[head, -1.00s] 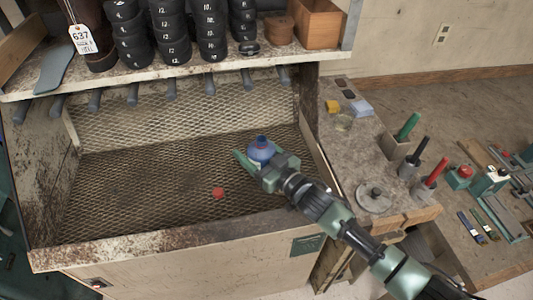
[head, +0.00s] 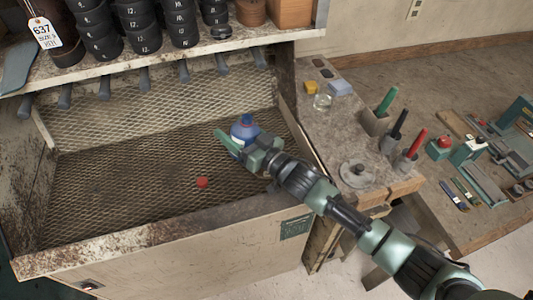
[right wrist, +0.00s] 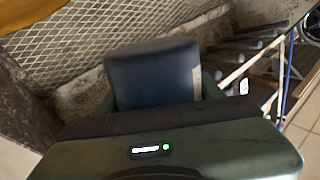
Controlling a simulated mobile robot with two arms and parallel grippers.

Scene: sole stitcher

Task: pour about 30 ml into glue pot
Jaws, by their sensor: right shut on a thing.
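A blue bottle (head: 243,131) is held in my right gripper (head: 240,143), over the mesh floor of the bench bay. It looks roughly upright, and its open neck is hard to make out. In the right wrist view the bottle (right wrist: 155,75) is a dark blue block between the green fingers. A small red cap (head: 202,182) lies apart on the mesh. A round metal pot with a knobbed lid (head: 358,174) sits on the side counter; I cannot tell whether it is the glue pot. A clear glass vessel (head: 322,102) stands farther back there. My left gripper is not in view.
The bay's side wall (head: 303,137) stands between the bottle and the side counter (head: 345,135). Green, black and red handled tools (head: 387,100) stand in holders on the counter's right. A shelf (head: 150,62) with black rolls overhangs the bay's back.

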